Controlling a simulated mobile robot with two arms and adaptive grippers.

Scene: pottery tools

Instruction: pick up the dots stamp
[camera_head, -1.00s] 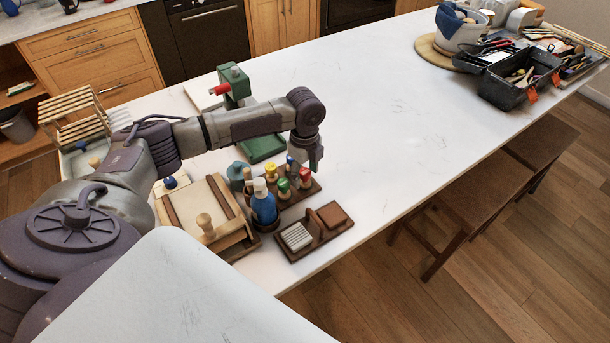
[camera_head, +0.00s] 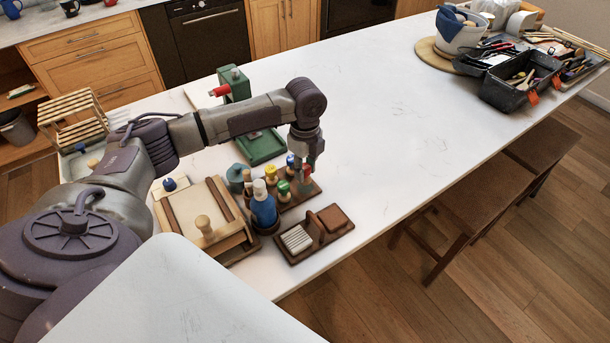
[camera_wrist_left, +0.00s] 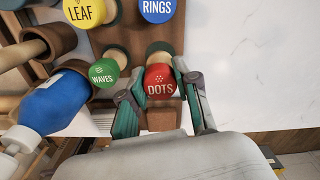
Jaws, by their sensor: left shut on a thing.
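The dots stamp (camera_wrist_left: 160,82) has a red round top with the word DOTS, and in the left wrist view it stands between the two fingers of my left gripper (camera_wrist_left: 160,108). In the head view my left gripper (camera_head: 305,176) is shut on it at the right end of the brown stamp rack (camera_head: 312,192). The green waves stamp (camera_wrist_left: 103,73), the yellow leaf stamp (camera_wrist_left: 84,10) and the blue rings stamp (camera_wrist_left: 158,8) are beside it in the rack. The lower part of the dots stamp is hidden. My right gripper is not seen.
A blue bottle (camera_head: 263,211) stands left of the rack. A brown holder (camera_head: 317,245) with blocks is in front. A wooden board (camera_head: 196,208) lies at left, a green tool (camera_head: 236,84) behind. The white counter (camera_head: 400,130) to the right is clear.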

